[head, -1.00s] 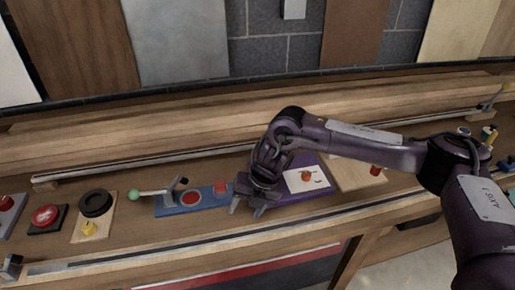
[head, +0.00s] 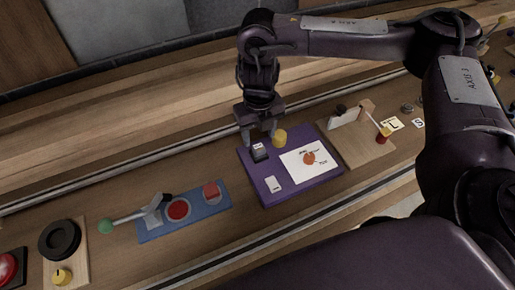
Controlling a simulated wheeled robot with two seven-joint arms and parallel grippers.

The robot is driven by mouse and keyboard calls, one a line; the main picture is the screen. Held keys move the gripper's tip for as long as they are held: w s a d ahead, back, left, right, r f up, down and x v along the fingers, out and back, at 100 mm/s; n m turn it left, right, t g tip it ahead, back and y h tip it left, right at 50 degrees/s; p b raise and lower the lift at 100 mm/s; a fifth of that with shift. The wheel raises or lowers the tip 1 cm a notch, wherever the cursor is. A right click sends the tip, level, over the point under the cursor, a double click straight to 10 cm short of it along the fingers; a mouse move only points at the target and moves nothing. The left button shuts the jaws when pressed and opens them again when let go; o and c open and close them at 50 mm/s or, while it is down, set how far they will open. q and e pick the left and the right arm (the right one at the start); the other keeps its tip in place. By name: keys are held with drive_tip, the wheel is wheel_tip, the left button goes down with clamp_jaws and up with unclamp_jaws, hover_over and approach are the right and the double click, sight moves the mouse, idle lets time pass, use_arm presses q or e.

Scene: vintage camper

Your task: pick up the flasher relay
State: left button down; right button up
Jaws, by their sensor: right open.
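A small dark block with a pale top label (head: 259,152), which looks like the flasher relay, sits on the purple board (head: 305,191) in the head view. My right gripper (head: 260,137) is open and points down just above and behind this block, with its fingers apart. Whether the fingers reach down beside the block I cannot tell. A short yellow cylinder (head: 280,138) stands close to the right finger. My left gripper does not show.
The purple board also bears a white card with an orange-red piece (head: 309,157) and a small white tag (head: 272,184). To the left is a blue panel with a green-knobbed lever (head: 155,232). To the right is a wooden board (head: 365,150). A rail runs behind.

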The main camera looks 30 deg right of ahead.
sight(259, 147)
drive_tip(key=shift+f, duration=0.45)
wheel_tip(259, 147, down, 3)
drive_tip(key=shift+w+f+p, duration=0.1)
drive_tip(key=shift+w+p, duration=0.05)
drive_tip(key=shift+p, duration=0.25)
drive_tip(key=shift+d+f, duration=0.1)
drive_tip(key=shift+f, duration=0.4)
drive_tip(key=shift+c, duration=1)
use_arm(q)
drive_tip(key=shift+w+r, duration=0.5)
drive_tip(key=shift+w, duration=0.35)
use_arm(e)
drive_tip(key=c, duration=0.9)
